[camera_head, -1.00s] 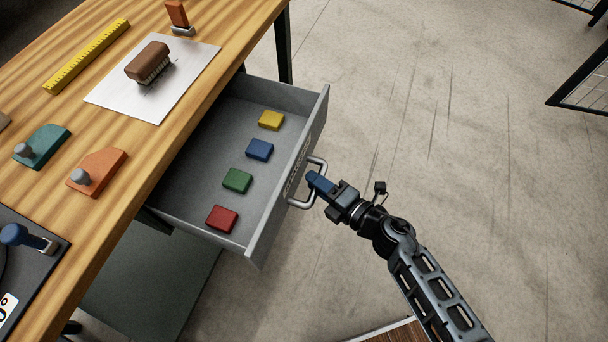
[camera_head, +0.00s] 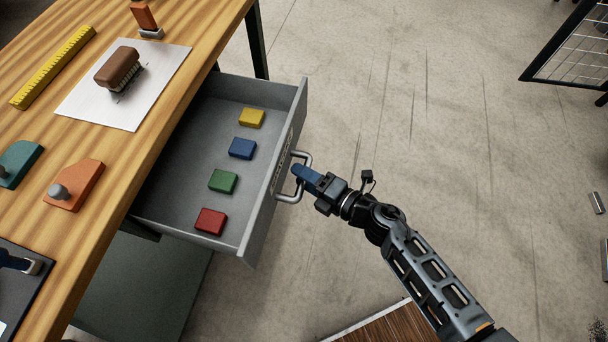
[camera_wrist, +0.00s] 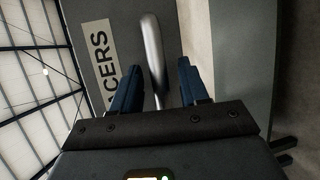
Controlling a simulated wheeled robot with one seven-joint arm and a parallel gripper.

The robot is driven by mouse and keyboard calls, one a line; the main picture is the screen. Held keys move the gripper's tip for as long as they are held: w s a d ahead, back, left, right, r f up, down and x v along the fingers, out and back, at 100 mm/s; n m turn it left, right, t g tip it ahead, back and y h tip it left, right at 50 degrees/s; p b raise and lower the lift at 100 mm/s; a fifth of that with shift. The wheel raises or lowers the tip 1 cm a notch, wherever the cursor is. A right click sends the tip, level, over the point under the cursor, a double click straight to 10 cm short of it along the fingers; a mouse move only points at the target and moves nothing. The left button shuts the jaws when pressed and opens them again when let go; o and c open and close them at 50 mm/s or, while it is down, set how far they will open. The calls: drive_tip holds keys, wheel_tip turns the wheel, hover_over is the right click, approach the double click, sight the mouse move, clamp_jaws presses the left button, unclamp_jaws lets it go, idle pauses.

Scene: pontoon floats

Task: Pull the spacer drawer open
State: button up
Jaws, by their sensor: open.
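The grey spacer drawer (camera_head: 262,215) stands pulled out from under the wooden bench in the head view. Inside lie a yellow block (camera_head: 251,118), a blue block (camera_head: 242,148), a green block (camera_head: 223,181) and a red block (camera_head: 210,221). Its metal bar handle (camera_head: 301,178) is on the front face. My gripper (camera_head: 298,171) is at the handle. In the wrist view the handle (camera_wrist: 153,50) runs between the two blue fingers (camera_wrist: 160,85), which stand apart with gaps beside it. A label reading "ACERS" (camera_wrist: 104,62) shows on the drawer front, partly hidden.
The wooden bench (camera_head: 110,165) holds a brush (camera_head: 117,67) on white paper, a yellow ruler (camera_head: 52,66), an orange block with a knob (camera_head: 75,186) and a teal one (camera_head: 17,163). A dark mesh frame (camera_head: 570,50) stands top right.

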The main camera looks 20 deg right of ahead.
drive_tip(key=v, duration=0.7)
drive_tip(key=shift+s, duration=0.25)
drive_tip(key=shift+d, duration=0.1)
drive_tip(key=s+d+r+m+h, duration=0.2)
drive_tip(key=s+r+m+h, duration=0.2)
drive_tip(key=s+r+m, duration=0.7)
drive_tip(key=s+d+r+m+h, duration=0.1)
drive_tip(key=s+r+m+h, duration=0.2)
drive_tip(key=s+r+m, duration=0.9)
drive_tip(key=s+m, duration=0.1)
drive_tip(key=s, duration=0.2)
drive_tip(key=shift+d+r+m+t+h, duration=0.2)
drive_tip(key=shift+d+m+t+h, duration=0.2)
